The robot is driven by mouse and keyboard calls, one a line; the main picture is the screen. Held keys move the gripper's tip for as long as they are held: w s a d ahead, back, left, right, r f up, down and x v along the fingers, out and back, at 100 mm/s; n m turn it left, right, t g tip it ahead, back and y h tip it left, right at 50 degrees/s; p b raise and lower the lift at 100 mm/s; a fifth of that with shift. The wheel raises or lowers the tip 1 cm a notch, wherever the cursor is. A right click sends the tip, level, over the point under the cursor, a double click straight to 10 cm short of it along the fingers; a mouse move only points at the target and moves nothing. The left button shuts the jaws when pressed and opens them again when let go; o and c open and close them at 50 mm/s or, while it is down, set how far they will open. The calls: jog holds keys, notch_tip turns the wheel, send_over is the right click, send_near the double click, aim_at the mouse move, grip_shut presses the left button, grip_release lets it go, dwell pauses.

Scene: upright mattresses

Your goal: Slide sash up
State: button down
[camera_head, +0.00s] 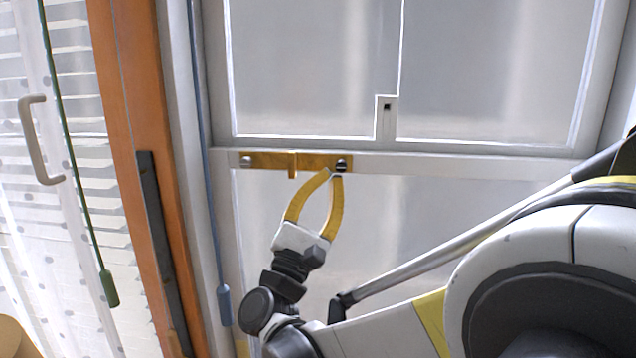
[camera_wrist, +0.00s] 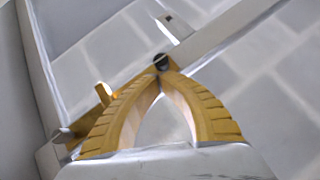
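The sash (camera_head: 470,163) is a white-framed window panel with grey panes. A brass plate (camera_head: 268,161) lies along its horizontal rail, with a small upright tab and a round fastener at each end. The dark right-hand knob (camera_head: 342,165) also shows in the wrist view (camera_wrist: 161,62). My gripper (camera_head: 334,174) has yellow fingers bowed outward, with their tips nearly together just below this knob. In the wrist view the tips (camera_wrist: 162,76) meet at the knob's lower edge. The knob is visible beyond them, not clearly between them. I cannot tell whether they touch it.
An orange wooden post (camera_head: 135,130) stands left of the window. A blue cord (camera_head: 205,150) and a green cord (camera_head: 75,150) hang there. A beige handle (camera_head: 38,140) is at the far left before sheer curtain and blinds. A white jamb borders the sash.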

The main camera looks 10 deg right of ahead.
notch_tip(320, 180, up, 24)
jog(key=p, duration=1.5)
jog(key=shift+f, duration=0.25)
